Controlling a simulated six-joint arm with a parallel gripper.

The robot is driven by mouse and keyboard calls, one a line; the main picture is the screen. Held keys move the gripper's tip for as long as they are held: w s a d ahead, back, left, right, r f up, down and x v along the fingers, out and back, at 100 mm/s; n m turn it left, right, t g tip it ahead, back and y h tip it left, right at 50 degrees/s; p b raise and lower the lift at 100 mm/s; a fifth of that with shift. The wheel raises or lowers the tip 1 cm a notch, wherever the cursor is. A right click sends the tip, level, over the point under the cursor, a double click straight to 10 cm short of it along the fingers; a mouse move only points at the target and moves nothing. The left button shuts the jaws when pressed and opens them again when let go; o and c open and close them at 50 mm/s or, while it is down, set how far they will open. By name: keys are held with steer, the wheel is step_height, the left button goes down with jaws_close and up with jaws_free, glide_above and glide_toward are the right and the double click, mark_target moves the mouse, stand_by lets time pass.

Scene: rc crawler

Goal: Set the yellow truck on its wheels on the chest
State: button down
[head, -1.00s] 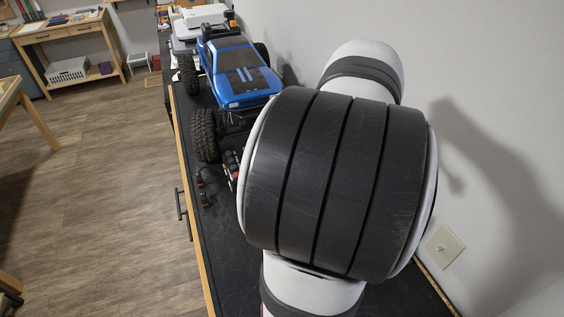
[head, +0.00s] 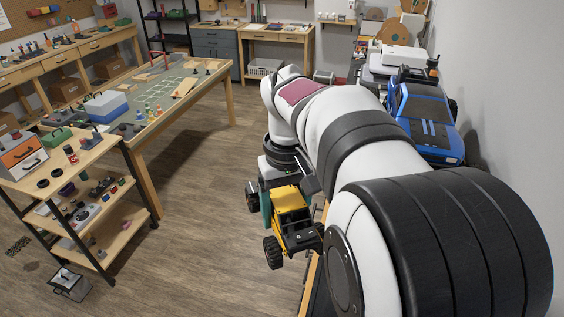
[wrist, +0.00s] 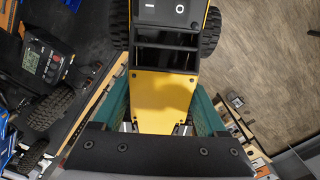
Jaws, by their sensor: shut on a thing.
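The yellow truck (head: 288,197) is in my gripper (head: 284,200), held in the air left of the chest's front edge in the head view. Its yellow top faces up and its black wheels hang low, so it looks roughly upright; any slight tilt is hard to judge. In the wrist view the truck's yellow panel (wrist: 162,98) lies between the two teal fingers of my gripper (wrist: 162,112), shut on its sides. The chest is mostly hidden by my arm in the head view; its dark top (wrist: 85,45) and wooden edge show in the wrist view.
A blue truck (head: 424,115) with large tyres stands on the chest at the back. A small device with a display (wrist: 45,62) and a tyre (wrist: 50,108) are on the chest.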

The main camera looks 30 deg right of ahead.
steer(key=a+f, duration=0.3)
steer(key=f, duration=0.1)
steer(key=s+d+f+m, duration=0.7)
steer(key=s+d+f, duration=0.4)
steer(key=s+f, duration=0.25)
steer(key=shift+w+a+f, duration=0.1)
steer(key=shift+w+f, duration=0.05)
steer(key=shift+f, duration=1)
steer(key=shift+w+a+f, duration=0.1)
steer(key=shift+w+f, duration=0.05)
steer(key=shift+f, duration=0.95)
steer(key=shift+w+f, duration=0.15)
steer(key=shift+f, duration=1)
steer(key=shift+f, duration=0.25)
jaws_free()
step_height(320, 180, up, 16)
